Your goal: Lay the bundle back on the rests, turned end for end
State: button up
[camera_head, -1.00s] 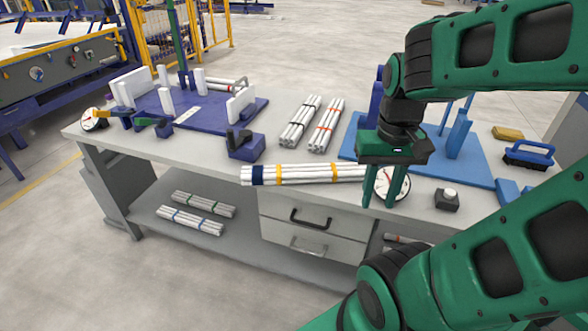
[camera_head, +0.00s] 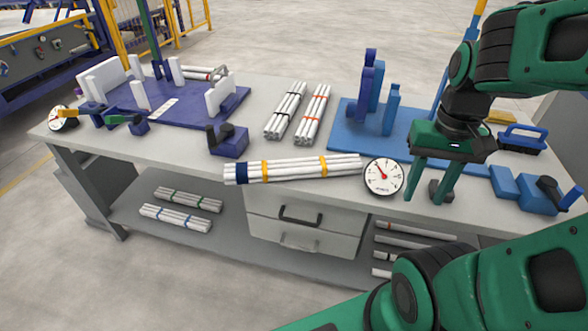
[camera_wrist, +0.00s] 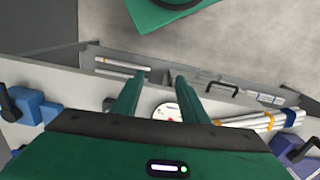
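A bundle of white pipes (camera_head: 290,169) lies along the front edge of the bench, with two yellow bands and a dark blue band at its left end. In the wrist view the bundle (camera_wrist: 250,121) is at the right, its dark blue end pointing away to the right. I cannot tell what is under it. My gripper (camera_head: 425,199) is to the right of the bundle and the dial gauge, fingers pointing down, apart and empty. In the wrist view my gripper (camera_wrist: 162,95) also shows spread fingers. I cannot pick out the rests with certainty.
A dial gauge (camera_head: 383,176) stands between bundle and gripper. A purple board (camera_head: 190,118) with white uprights is at left, a blue board (camera_head: 345,140) with blue posts at right. Two more pipe bundles (camera_head: 285,110) (camera_head: 313,114) lie behind. A purple block (camera_head: 230,146) stands near the bundle.

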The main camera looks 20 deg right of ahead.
jog(key=o, duration=0.6)
jog(key=shift+w+r+n, duration=0.2)
jog(key=shift+r+n, duration=0.3)
jog(key=shift+n, duration=0.1)
jog(key=n+t+y, duration=0.1)
jog(key=n+y, duration=0.3)
jog(key=n, duration=1.6)
send_near(294, 163)
jog(key=shift+s+d, duration=0.3)
jog(key=shift+d, duration=0.55)
jog(key=shift+w+a+f, duration=0.2)
jog(key=shift+a, duration=0.05)
jog(key=shift+n, duration=0.3)
jog(key=x, duration=0.5)
jog(key=shift+w+a, duration=0.1)
jog(key=shift+a, duration=0.1)
jog(key=shift+a+x, duration=0.2)
jog(key=shift+x, duration=1.1)
jog(key=shift+a+x, duration=0.15)
jog(key=shift+x, duration=1.2)
